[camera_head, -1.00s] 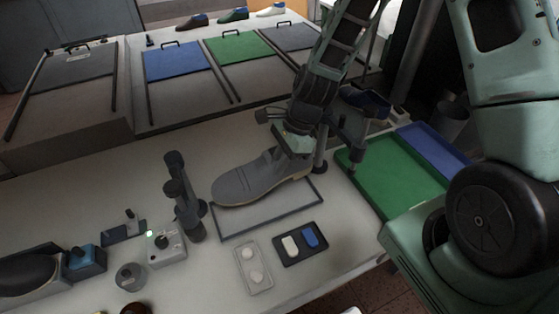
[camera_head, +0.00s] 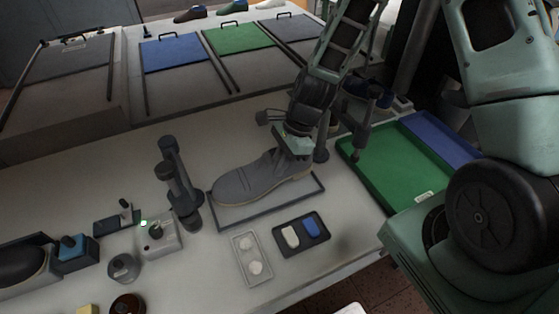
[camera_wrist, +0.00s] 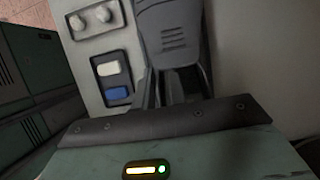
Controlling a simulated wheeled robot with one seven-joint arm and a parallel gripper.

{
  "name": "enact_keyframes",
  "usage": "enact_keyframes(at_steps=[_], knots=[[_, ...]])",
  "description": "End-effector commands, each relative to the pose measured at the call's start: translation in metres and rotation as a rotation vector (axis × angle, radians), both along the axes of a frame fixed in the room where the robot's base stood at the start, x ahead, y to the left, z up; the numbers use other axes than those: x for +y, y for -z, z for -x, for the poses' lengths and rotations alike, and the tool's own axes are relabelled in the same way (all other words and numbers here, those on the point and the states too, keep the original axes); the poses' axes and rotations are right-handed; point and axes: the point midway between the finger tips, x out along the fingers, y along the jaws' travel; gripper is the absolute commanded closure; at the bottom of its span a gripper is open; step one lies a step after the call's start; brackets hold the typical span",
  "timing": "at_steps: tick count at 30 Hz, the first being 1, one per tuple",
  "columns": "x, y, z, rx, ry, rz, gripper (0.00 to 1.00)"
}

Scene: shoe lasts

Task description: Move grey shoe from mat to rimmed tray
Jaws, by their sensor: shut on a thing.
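The grey shoe (camera_head: 248,179) lies on the framed mat (camera_head: 268,208) in the head view, its toe to the left and its heel to the right. My gripper (camera_head: 295,147) is above its heel end and shut on the shoe's top. The fingertips are partly hidden there. In the wrist view the grey shoe (camera_wrist: 172,38) shows beyond the gripper's housing. The green rimmed tray (camera_head: 400,165) stands to the right of the mat, and its bare floor shows a small white label.
A blue tray (camera_head: 440,138) adjoins the green one. A black holder (camera_head: 301,234) with a white and a blue piece and a pale two-disc holder (camera_head: 251,258) lie in front of the mat. A dark upright stand (camera_head: 179,185) is left of the toe.

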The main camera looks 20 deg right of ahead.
Motion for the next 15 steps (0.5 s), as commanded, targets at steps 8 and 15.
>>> enact_keyframes(at_steps=[8, 15], knots=[[0.000, 0.021, 0.000, 0.000, 0.000, -0.001, 1.00], [0.000, 0.037, 0.000, 0.000, 0.001, -0.002, 1.00]])
